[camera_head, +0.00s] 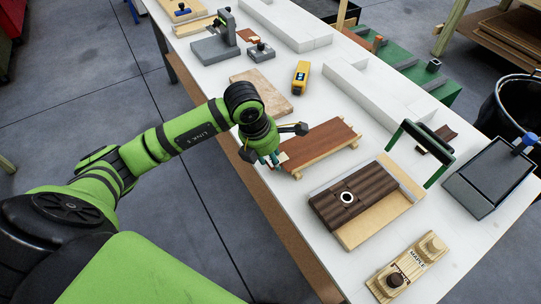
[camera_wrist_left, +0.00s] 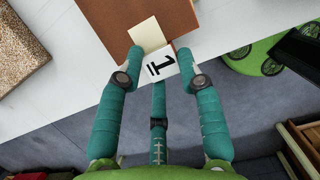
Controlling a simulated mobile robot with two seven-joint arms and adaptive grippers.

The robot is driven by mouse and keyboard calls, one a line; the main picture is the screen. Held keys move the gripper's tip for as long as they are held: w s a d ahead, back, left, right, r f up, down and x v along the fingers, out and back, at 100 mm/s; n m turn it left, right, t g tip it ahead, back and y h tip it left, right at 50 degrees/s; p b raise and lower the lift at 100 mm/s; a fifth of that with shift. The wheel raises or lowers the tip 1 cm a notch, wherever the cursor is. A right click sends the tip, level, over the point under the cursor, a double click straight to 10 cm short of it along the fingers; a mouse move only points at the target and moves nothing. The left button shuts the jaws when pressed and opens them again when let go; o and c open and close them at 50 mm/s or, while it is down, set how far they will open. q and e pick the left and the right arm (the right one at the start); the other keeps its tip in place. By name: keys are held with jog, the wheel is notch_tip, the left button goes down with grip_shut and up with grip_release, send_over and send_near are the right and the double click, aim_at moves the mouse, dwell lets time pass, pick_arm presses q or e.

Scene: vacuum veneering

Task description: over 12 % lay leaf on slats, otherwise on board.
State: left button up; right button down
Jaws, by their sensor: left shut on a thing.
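A reddish-brown veneer leaf (camera_head: 318,142) lies over pale wooden slats (camera_head: 353,147) near the table's front edge. In the left wrist view the leaf (camera_wrist_left: 120,14) has a cream tab (camera_wrist_left: 147,34) and a white label marked 1 (camera_wrist_left: 160,66) at its near edge. My left gripper (camera_head: 275,158) is at the leaf's near left end. In the wrist view its fingers (camera_wrist_left: 163,58) are shut on the labelled end. A pale wooden board (camera_head: 262,92) lies bare behind the arm. A yellow meter (camera_head: 301,77) lies beyond; its reading is too small to tell. My right gripper is out of view.
A dark slatted panel with a white ring (camera_head: 345,197) sits right of the leaf. A green-handled frame (camera_head: 425,140), a grey box (camera_head: 490,178) and a wooden block marked MAPLE (camera_head: 408,265) stand further right. White blocks (camera_head: 375,88) line the far side.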

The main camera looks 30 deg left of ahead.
pick_arm(q)
jog(key=shift+f+b, duration=0.1)
jog(key=shift+b, duration=0.2)
dwell(0.4)
jog(key=o, duration=1.2)
jog(key=v, duration=1.2)
jog(key=shift+d, duration=0.1)
